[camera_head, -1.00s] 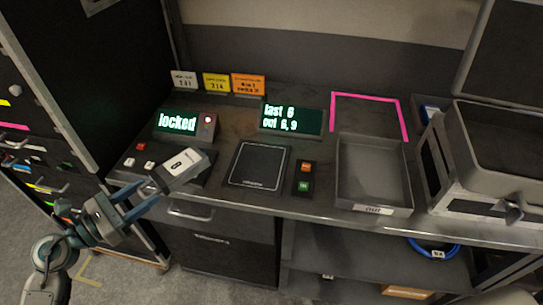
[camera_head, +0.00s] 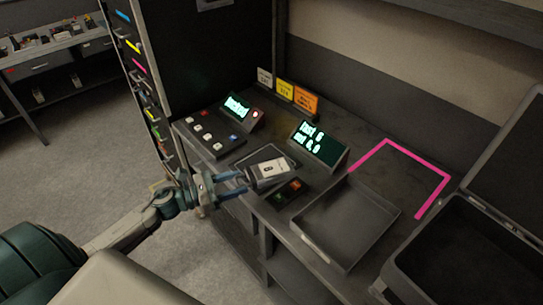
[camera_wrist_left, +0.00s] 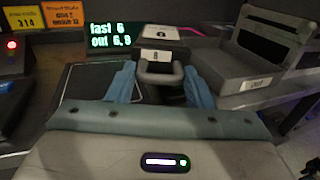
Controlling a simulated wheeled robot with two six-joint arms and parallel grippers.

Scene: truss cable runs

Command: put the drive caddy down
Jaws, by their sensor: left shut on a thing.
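The drive caddy (camera_head: 271,171) is a grey box with a white label on top. My left gripper (camera_head: 247,181) has its blue fingers shut on the caddy's handle end. In the head view the caddy is over the dark outlined pad (camera_head: 240,161) and hides much of it. I cannot tell whether it touches the surface. In the left wrist view the caddy's grey handle (camera_wrist_left: 160,74) sits between the fingers, its labelled body beyond, and the pad (camera_wrist_left: 82,88) shows at left. My right gripper is not in view.
A button box (camera_head: 287,193) with orange and green buttons is close to the caddy. An empty shallow tray (camera_head: 345,222) stands to its right, with a pink outline (camera_head: 385,142) behind. A lit display (camera_head: 319,145), a keypad (camera_head: 209,133) and an open case (camera_head: 455,250) stand around.

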